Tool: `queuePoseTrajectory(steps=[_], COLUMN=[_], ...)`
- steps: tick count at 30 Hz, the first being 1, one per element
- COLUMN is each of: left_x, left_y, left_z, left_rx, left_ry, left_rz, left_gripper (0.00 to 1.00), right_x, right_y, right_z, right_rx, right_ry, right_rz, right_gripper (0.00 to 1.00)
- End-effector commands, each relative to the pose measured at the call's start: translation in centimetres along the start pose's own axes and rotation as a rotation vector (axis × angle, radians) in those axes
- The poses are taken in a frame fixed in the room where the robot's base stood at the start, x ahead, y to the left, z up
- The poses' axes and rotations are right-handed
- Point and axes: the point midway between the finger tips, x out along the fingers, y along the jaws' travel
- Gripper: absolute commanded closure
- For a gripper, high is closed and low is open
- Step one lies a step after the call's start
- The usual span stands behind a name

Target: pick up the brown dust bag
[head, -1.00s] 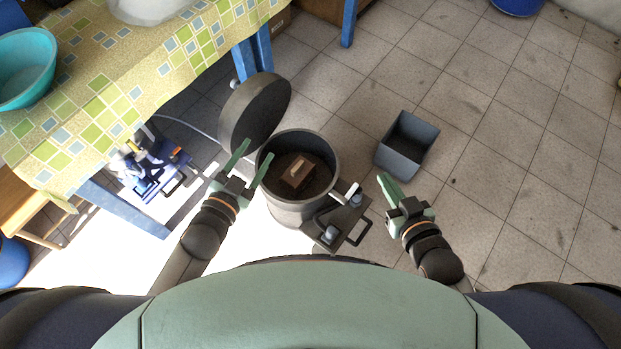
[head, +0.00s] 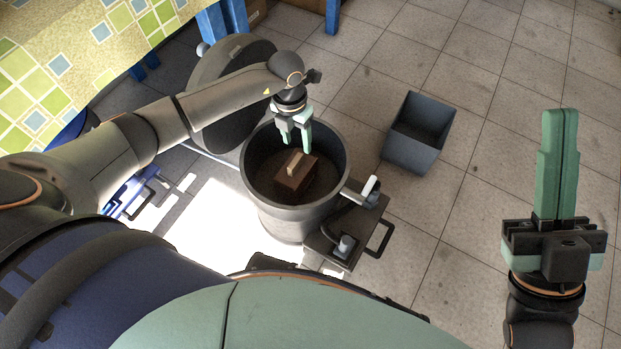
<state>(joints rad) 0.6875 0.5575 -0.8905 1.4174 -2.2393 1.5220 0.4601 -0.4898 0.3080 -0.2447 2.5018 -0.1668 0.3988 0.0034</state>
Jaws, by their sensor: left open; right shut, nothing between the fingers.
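The brown dust bag (head: 291,186) is a small boxy thing with a tan tab on its top. It lies on the bottom inside a round grey canister (head: 262,215). My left gripper (head: 295,146) is open and points down over the far part of the canister's opening, just beyond the bag in the picture. Nothing is between its fingers, and it looks apart from the bag. My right gripper (head: 559,118) is shut and empty, over the floor at the right, far from the canister.
The round dark lid (head: 222,75) stands tilted open behind the canister. A grey open bin (head: 409,152) stands on the tiled floor to the right. A hose and a handle fitting (head: 345,240) sit beside the canister. A table with a checkered cloth (head: 60,60) is at upper left.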

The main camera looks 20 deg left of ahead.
Motion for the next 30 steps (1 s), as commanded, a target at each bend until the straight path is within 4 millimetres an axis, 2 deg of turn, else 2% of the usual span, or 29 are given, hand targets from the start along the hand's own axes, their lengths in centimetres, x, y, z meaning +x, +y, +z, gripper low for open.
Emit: queuePoseTrajectory(steps=[1,4,12,22,30], left_x=[0.2,0.9,5.8,8.1,12.0], left_y=[1.0,1.8,1.9,2.0,2.2], left_z=[0.2,0.3,0.2,0.2,0.2], left_rx=[-0.004,-0.009,-0.009,-0.007,-0.007], left_ry=[0.0,0.005,0.005,0.003,0.003], left_rz=[0.037,0.066,0.063,0.061,0.06], left_gripper=[0.43,0.43,0.43,0.43,0.43], right_x=[-0.3,-0.5,-2.0,-2.8,-4.5], right_y=[-0.2,-0.3,-1.3,-1.8,-2.8], right_z=[-0.1,0.0,1.8,2.7,4.7], right_rx=[-0.003,-0.003,-0.009,-0.017,-0.036], right_ry=[0.015,0.024,0.009,0.001,-0.016], right_rz=[-0.002,-0.005,-0.012,-0.018,-0.03], right_gripper=[1.0,1.0,1.0,1.0,1.0])
